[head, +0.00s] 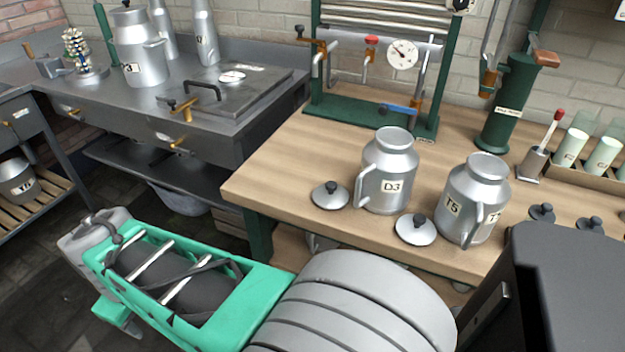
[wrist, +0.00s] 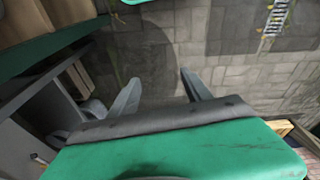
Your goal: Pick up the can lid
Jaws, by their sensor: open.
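Two can lids lie on the wooden table in the head view, each a silver disc with a dark knob. One lid (head: 331,195) is left of the can marked D3 (head: 388,172). The other lid (head: 415,229) is in front, between that can and the can marked T5 (head: 473,200). Both cans stand upright with open mouths. My gripper is at the lower left of the head view, away from the table top, its fingers not clear there. In the wrist view my gripper (wrist: 160,90) is open and empty, with the floor beyond it.
The wooden table (head: 280,170) has a green frame with a gauge (head: 402,53) at its back. Pale green cylinders (head: 571,147) stand in a rack at right, with small dark-knobbed items (head: 541,212) in front. A metal counter (head: 120,100) stands at left. The table's left part is clear.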

